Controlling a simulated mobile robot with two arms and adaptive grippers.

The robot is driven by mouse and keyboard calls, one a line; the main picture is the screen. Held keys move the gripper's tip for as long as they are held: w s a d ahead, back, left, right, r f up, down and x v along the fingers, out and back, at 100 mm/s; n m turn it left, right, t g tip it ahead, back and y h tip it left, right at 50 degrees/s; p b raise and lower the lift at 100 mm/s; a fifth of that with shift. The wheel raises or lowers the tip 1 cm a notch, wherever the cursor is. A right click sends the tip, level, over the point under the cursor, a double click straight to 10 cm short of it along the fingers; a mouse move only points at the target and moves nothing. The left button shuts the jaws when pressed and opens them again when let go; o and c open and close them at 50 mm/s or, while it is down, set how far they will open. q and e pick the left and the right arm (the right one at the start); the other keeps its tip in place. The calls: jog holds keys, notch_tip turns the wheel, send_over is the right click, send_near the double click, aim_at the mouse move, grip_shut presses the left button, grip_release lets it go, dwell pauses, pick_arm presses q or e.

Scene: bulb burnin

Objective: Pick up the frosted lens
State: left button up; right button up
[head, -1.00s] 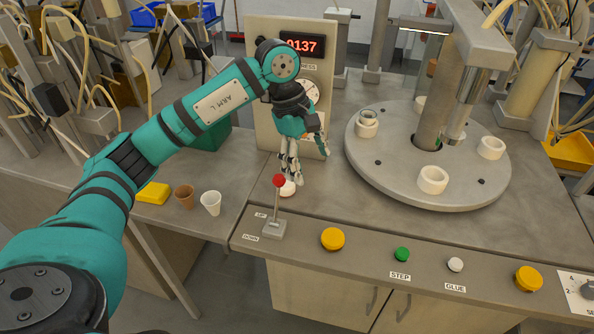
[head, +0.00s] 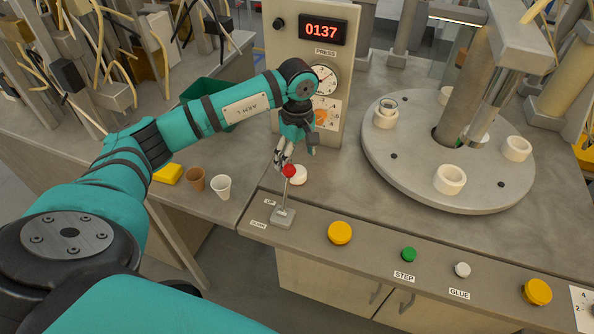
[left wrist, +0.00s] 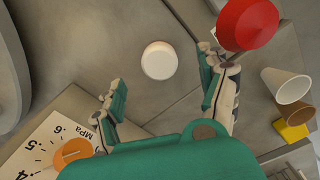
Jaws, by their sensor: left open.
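A small white round piece, which looks like the frosted lens (head: 298,175), lies on the grey bench just behind the red-knobbed lever. It also shows whole in the left wrist view (left wrist: 159,60), beyond and between my spread fingers, with nothing gripped. My left gripper (head: 281,159) is open and points down, just left of and above the lens in the head view. The lever's red knob (head: 289,171) hides a little of the fingertips and lens edge. My right gripper is not in view.
The lever (head: 283,214) stands close by the lens; its red knob (left wrist: 247,22) is near a finger in the wrist view. The press panel (head: 330,80) rises behind. A round turntable (head: 420,190) with white rings is right. Two cups (head: 221,188) and a yellow block (head: 168,173) are left.

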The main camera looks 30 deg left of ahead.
aim_at(297, 168)
pick_arm(q)
jog(key=shift+f, duration=0.25)
notch_tip(297, 168, down, 4)
jog(key=shift+r+p, duration=0.15)
jog(key=shift+p, duration=0.8)
jog(key=shift+f, duration=0.55)
jog(key=c, duration=0.9)
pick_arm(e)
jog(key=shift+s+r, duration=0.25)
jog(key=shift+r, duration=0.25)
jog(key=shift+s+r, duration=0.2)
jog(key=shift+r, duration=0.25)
